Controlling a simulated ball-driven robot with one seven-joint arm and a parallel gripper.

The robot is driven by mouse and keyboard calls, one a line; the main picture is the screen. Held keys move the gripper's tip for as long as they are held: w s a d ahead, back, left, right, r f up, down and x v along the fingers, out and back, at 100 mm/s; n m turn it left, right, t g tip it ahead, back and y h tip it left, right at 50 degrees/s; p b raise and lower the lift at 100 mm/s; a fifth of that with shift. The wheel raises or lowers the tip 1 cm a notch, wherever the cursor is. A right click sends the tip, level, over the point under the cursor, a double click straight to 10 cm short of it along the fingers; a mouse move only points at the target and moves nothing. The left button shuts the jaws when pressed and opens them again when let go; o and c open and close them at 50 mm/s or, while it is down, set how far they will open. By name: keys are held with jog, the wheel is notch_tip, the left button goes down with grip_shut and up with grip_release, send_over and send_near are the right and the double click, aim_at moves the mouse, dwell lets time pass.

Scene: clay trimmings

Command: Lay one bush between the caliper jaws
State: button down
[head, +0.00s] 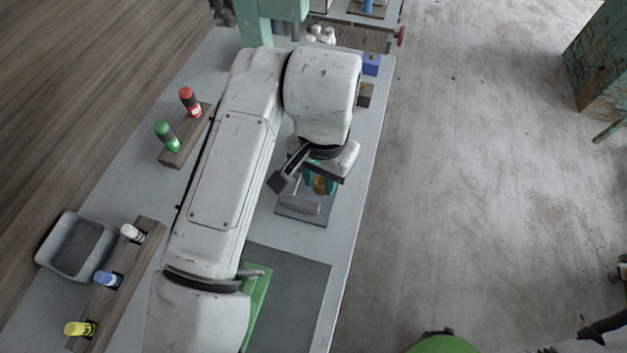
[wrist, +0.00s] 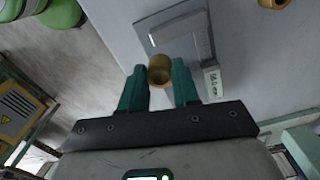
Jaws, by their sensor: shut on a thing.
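My gripper (head: 318,184) points down over the caliper plate at the right side of the bench. Its teal fingers also show in the wrist view (wrist: 160,75), shut on a brass-coloured bush (wrist: 160,70), whose open end shows. The same bush shows partly in the head view (head: 319,186). The caliper (wrist: 179,36) is a grey tool on a darker plate (head: 288,212), just beyond the bush in the wrist view. A tag reading about 56.0 mm (wrist: 213,84) is beside it. I cannot tell the bush's height or whether it touches the caliper. A second bush (wrist: 272,3) is cut by the top edge.
A wooden rack (head: 173,159) holds a red and a green bottle. Another rack (head: 148,232) holds white, blue and yellow bottles beside a grey tray (head: 43,252). A dark mat (head: 307,290) and a green object (head: 257,290) are nearer. A blue box (head: 371,64) stands farther back.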

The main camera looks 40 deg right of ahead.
jog(key=shift+w+f, duration=1)
jog(key=shift+f, duration=0.2)
jog(key=shift+w+f, duration=0.1)
jog(key=shift+f, duration=1.45)
jog(key=shift+f, duration=0.15)
jog(key=c, duration=0.8)
grip_release()
notch_tip(320, 180, up, 12)
jog(key=shift+r, duration=0.15)
